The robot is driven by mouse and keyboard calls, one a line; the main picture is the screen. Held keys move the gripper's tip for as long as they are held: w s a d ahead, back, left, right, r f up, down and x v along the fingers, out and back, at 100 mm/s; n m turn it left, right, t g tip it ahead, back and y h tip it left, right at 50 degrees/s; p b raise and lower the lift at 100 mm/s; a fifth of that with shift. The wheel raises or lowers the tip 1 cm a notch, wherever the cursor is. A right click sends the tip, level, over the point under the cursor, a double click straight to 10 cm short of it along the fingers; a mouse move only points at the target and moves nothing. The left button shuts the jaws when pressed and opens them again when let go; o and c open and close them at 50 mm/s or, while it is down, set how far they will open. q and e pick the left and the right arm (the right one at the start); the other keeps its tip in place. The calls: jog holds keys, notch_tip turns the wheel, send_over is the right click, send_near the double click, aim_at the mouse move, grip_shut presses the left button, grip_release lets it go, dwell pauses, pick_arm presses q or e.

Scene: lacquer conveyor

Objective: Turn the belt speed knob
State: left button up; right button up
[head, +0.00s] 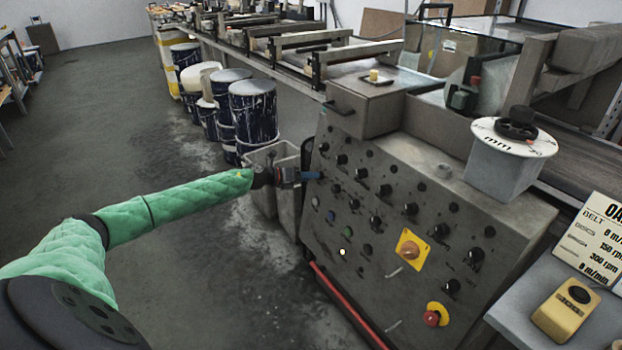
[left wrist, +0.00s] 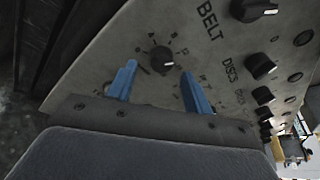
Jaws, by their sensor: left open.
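A small black knob (left wrist: 161,60) with a white pointer mark and tick marks around it is on the grey control panel (left wrist: 90,70). In the left wrist view the word BELT is printed to its right. My left gripper (left wrist: 158,72) is open, with one blue finger on each side of the knob in the picture. Whether the fingers touch it cannot be told. In the head view my left gripper (head: 312,175) is at the panel's upper left edge, and the knob there is not clear. My right gripper is not in view.
The panel carries several other knobs, a yellow-plated switch (head: 409,249) and a red stop button (head: 432,318). A grey bin (head: 262,165) stands beside my gripper, with paint drums (head: 254,108) behind. A red pipe (head: 340,300) runs along the panel's foot. The floor at left is open.

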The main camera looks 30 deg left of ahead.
pick_arm(q)
jog(key=shift+v, duration=2.9)
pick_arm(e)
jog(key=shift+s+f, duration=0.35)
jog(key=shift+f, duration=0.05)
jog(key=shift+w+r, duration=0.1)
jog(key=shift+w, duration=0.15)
